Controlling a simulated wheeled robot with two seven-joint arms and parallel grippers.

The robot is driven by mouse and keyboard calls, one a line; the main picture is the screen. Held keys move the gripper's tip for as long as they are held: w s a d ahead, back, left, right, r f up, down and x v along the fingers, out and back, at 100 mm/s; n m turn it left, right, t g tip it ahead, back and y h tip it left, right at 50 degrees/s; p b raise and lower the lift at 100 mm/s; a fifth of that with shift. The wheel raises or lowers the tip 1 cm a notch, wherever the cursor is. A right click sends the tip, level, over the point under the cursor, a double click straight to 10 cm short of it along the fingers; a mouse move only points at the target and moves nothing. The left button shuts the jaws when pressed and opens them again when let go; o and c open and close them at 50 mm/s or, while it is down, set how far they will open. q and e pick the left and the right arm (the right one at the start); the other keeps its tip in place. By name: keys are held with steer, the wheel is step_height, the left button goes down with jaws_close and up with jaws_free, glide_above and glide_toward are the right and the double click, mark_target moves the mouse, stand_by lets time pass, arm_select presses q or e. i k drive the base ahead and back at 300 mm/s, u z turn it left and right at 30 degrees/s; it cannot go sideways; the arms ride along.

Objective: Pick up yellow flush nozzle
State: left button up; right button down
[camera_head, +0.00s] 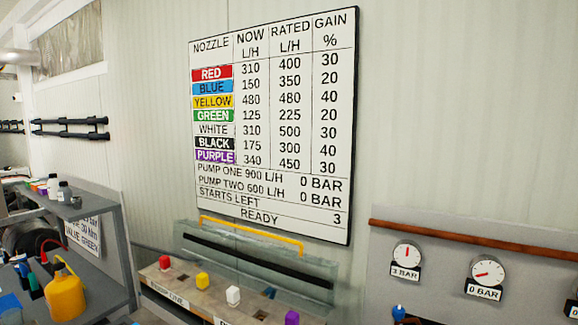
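A small yellow block-shaped piece (202,280) sits on the low bench below the wall board, between a red piece (165,262) and a white piece (233,295). A larger yellow bottle-like object with a curved spout (65,295) stands at the lower left. I cannot tell for certain which of the two yellow things is the flush nozzle. Neither of my grippers shows in the head view.
A purple piece (291,318) sits further right on the bench. A yellow bar (250,233) runs behind it. A grey shelf (85,205) with small bottles stands left. Gauges (406,254) hang on a panel at right. The wall board (272,125) lists nozzle flows.

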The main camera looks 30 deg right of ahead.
mark_target(202, 279)
steer(key=u, duration=1.45)
steer(key=i, duration=0.7)
steer(key=z, duration=3.15)
